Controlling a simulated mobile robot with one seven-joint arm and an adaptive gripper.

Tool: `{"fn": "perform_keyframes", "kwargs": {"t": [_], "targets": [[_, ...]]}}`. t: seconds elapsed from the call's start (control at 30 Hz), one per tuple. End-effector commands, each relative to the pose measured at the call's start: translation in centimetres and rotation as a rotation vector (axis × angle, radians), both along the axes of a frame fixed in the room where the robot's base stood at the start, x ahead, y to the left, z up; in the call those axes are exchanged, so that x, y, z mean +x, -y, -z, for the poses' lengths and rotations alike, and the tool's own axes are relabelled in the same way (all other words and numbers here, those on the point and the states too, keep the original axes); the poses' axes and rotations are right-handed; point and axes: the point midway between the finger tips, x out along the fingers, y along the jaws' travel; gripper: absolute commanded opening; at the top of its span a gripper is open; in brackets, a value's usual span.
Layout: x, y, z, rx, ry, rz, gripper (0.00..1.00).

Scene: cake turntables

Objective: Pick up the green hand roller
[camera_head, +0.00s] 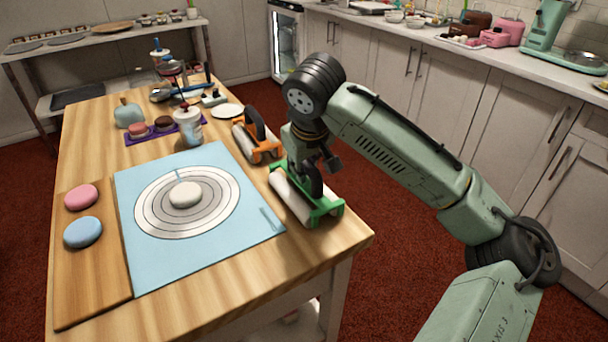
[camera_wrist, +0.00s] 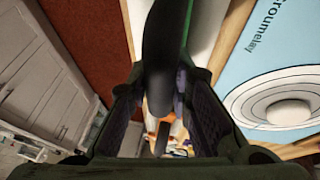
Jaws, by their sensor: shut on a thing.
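The green hand roller (camera_head: 325,207) has a white cylinder, a green frame and a dark handle. It is at the right edge of the wooden table, beside the blue mat; I cannot tell whether it touches the tabletop. My gripper (camera_head: 311,178) points down over it and is shut on its handle. In the wrist view the dark handle (camera_wrist: 158,65) runs between the two fingers of my gripper (camera_wrist: 157,112). The fingers partly hide the roller in the head view.
An orange hand roller (camera_head: 271,151) lies just behind the green one. The blue mat (camera_head: 250,232) carries a ringed disc with a white round piece (camera_head: 185,194). A bottle (camera_head: 188,128) and purple tray (camera_head: 148,137) stand farther back. Pink and blue rounds lie left.

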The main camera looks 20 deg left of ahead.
Motion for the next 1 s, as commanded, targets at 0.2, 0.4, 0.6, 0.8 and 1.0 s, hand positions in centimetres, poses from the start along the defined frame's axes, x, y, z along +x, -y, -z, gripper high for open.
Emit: {"fn": "perform_keyframes", "kwargs": {"t": [0.2, 0.4, 0.6, 0.8, 1.0], "targets": [[0.0, 0.0, -0.1, 0.001, 0.002, 0.001, 0.00], [0.0, 0.0, -0.3, 0.002, 0.002, 0.001, 0.00], [0.0, -0.1, -2.0, 0.001, 0.004, -0.001, 0.00], [0.0, -0.1, -6.2, 0.005, 0.004, 0.000, 0.00], [0.0, -0.1, -11.9, 0.003, 0.005, 0.001, 0.00]]}}
